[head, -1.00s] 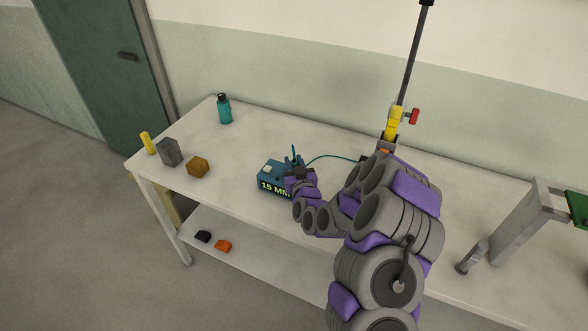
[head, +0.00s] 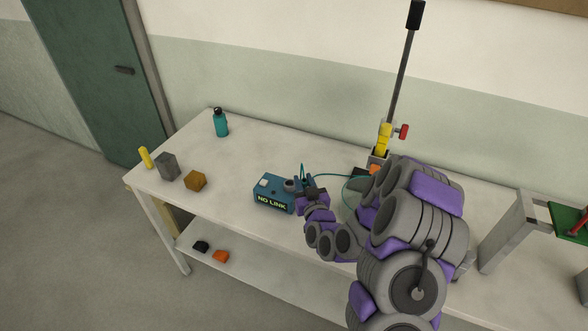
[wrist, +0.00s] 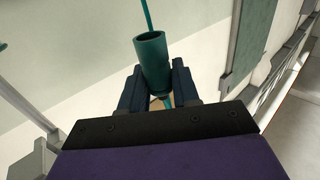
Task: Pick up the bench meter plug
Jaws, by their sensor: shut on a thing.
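The bench meter (head: 272,194) is a blue box on the table with a display that reads "NO LINK". My gripper (head: 306,184) is just to the right of the meter. In the wrist view my gripper (wrist: 158,88) is shut on a teal cylindrical plug (wrist: 152,60), held between its two dark fingers. The plug's round open end faces the camera side, and a teal cable (wrist: 146,14) shows beyond it. In the head view the cable (head: 335,175) runs right from near my gripper. The plug is apart from the meter, whose grey round socket (head: 291,185) shows.
A teal bottle (head: 221,124), a yellow cylinder (head: 146,157), a grey block (head: 167,167) and a brown block (head: 195,181) stand on the table's left part. A tall lever stand (head: 382,140) is at the back right. A grey frame (head: 512,228) stands at the right.

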